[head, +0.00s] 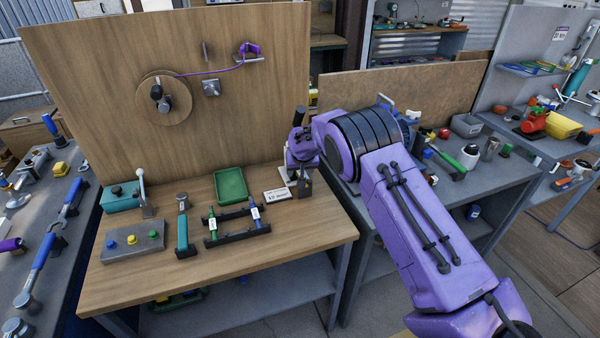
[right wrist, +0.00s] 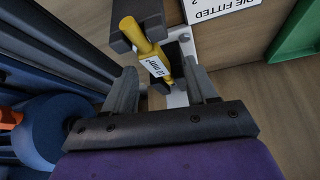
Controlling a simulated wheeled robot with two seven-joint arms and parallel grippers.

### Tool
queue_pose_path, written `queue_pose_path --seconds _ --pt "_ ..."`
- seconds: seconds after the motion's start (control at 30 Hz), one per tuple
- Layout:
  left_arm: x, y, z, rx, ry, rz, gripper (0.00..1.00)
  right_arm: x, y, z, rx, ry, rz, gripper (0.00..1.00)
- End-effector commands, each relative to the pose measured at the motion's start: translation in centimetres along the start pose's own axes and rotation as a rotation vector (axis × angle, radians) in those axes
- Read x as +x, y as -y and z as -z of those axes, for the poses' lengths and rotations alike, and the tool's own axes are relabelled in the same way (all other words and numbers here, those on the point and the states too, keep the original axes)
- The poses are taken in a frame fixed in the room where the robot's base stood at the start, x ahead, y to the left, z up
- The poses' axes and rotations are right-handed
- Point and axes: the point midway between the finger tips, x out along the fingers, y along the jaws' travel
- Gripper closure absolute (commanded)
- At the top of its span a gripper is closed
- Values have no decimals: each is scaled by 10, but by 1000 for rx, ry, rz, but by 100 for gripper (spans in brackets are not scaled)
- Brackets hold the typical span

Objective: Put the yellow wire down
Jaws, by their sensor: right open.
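The yellow wire (right wrist: 146,45) shows in the right wrist view as a short thick yellow piece with a white printed label. Its upper end lies against a dark block (right wrist: 133,22); its lower end is by another dark part, and I cannot tell how it is seated. My right gripper (right wrist: 160,88) is open, with its two grey fingers apart, one on either side below the wire's lower end. In the head view my right gripper (head: 301,168) is low over the right side of the wooden table, by a dark block (head: 305,187). The wire is not clear there.
On the wooden table (head: 300,235) are a green tray (head: 231,185), a white sign (head: 278,194), and a dark rack (head: 236,237) holding green and blue labelled pieces. A grey button box (head: 132,241) stands at the left. A tall wooden panel (head: 100,70) rises behind. The table's front right is clear.

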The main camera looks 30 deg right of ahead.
Motion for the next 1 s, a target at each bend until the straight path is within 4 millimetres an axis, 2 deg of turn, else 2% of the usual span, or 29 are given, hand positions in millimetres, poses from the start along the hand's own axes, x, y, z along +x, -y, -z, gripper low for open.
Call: queue_pose_path --seconds 0.2,0.23,0.4,0.77,1.0 --pt "0 0 0 0 0 0 45 4 1 0 -1 -1 1 43" --pt "0 0 0 0 0 0 45 3 1 0 -1 -1 1 46" --pt "0 0 0 0 0 0 45 3 1 0 -1 -1 1 100" --pt "0 0 0 0 0 0 45 3 1 0 0 -1 2 100" --pt "10 -1 -4 0 0 0 45 -16 1 12 1 -4 3 100"
